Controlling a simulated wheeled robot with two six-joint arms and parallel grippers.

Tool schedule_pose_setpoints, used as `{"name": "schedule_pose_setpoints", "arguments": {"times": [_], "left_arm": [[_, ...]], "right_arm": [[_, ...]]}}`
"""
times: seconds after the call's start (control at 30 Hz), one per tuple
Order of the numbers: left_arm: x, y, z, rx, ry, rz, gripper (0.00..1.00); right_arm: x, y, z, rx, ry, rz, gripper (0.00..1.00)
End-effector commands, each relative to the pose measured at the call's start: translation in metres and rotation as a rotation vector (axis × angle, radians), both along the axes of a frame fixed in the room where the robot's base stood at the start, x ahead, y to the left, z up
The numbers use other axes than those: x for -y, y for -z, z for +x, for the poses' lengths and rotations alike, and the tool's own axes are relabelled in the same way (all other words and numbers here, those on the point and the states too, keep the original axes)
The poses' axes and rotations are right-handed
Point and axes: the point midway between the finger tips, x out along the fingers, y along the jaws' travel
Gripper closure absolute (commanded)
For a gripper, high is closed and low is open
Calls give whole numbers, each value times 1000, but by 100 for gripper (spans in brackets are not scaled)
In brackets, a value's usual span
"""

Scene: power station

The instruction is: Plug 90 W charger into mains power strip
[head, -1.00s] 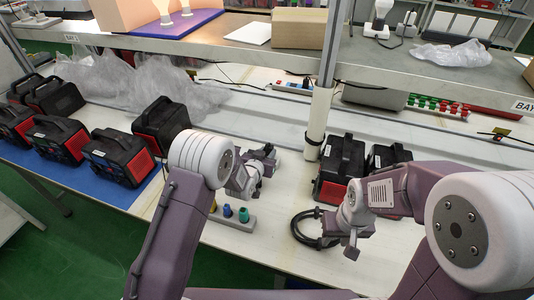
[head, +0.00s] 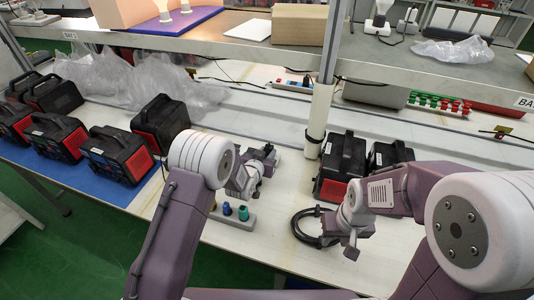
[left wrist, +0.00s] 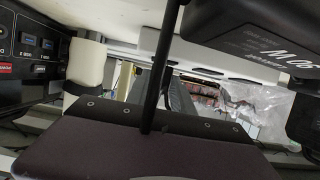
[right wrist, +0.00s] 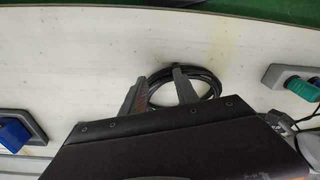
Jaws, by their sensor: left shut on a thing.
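A white strip with dark slots (left wrist: 247,76) lies behind the charger in the left wrist view. It may be the mains power strip; I cannot tell. The charger stands apart from it in the picture. In the head view a strip (head: 293,86) lies at the bench's back.
Black-and-red power stations (head: 343,165) stand right of the shelf post (head: 318,122); several more (head: 118,153) stand at left on a blue mat. A grey holder with coloured plugs (head: 234,216) lies at the bench's front. The shelf (head: 250,58) overhangs the back.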

Motion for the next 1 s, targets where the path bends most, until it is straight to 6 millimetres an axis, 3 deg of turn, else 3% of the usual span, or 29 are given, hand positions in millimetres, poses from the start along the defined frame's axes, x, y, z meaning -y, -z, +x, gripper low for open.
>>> {"name": "schedule_pose_setpoints", "arguments": {"times": [0.37, 0.4, 0.47, 0.83, 1.0], "left_arm": [[0, 6, 0, 0, 0, 0, 100], [0, 5, 0, 0, 0, 0, 63], [0, 5, 0, 0, 0, 0, 47], [0, 2, 0, 0, 0, 0, 46], [0, -25, 1, 4, 0, -1, 46]], "right_arm": [[0, 6, 0, 0, 0, 0, 64], [0, 5, 0, 0, 0, 0, 64], [0, 5, 0, 0, 0, 0, 64], [0, 4, 0, 0, 0, 0, 64], [0, 0, 0, 0, 0, 0, 64]]}}
